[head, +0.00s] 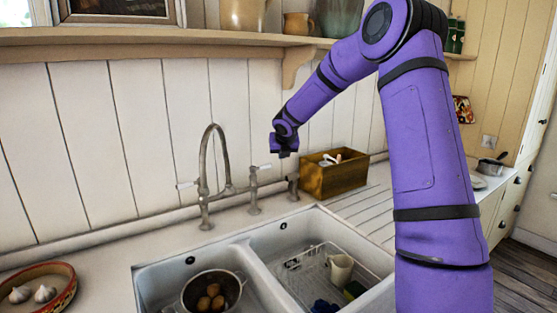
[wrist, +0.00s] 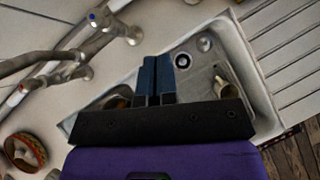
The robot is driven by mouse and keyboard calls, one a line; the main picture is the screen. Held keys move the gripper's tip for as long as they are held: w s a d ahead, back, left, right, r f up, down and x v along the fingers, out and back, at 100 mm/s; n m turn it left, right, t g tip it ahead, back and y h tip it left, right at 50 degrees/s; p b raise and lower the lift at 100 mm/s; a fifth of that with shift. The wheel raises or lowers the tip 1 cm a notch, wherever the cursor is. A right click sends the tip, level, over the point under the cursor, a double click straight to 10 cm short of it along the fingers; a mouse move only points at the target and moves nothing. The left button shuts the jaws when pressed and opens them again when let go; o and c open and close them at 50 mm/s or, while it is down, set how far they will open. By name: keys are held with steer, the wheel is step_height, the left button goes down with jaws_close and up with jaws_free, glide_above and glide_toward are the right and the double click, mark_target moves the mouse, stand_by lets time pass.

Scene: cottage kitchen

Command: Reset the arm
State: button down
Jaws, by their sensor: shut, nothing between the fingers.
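My arm is purple and reaches from the right of the head view up and over toward the back of the sink. My gripper (wrist: 157,80) shows in the wrist view with its two dark blue fingers side by side, shut and empty. In the head view my gripper (head: 285,150) hangs above the back edge of the sink, near the tap. It touches nothing that I can see. The fingertips are too small to make out in the head view.
A double sink (head: 262,262) holds a colander (head: 212,291) and a wire rack with a cream jug (head: 341,271). A curved tap (head: 205,180) and a wooden box (head: 333,178) stand behind it. A shelf (head: 130,38) runs above. A red bowl (head: 38,285) sits left.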

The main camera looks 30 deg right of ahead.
steer(key=s+a+r+m, duration=0.4)
steer(key=s+m, duration=0.1)
steer(key=s, duration=0.2)
steer(key=s+a+r+m+g+h, duration=0.1)
steer(key=s+a+r+m, duration=0.35)
steer(key=s, duration=0.35)
steer(key=s+a+r+m, duration=0.3)
steer(key=s+r+m, duration=0.2)
steer(key=s+m, duration=0.15)
steer(key=s+a+f+m+y, duration=0.1)
steer(key=s+a+m+y, duration=0.1)
steer(key=s+m, duration=0.5)
steer(key=s+a+f+m+g+y, duration=0.1)
steer(key=s+a+m, duration=0.4)
steer(key=s, duration=1.4)
steer(key=m+y, duration=0.1)
steer(key=m, duration=0.2)
steer(key=shift+s+a+m, duration=0.25)
steer(key=shift+m, duration=0.05)
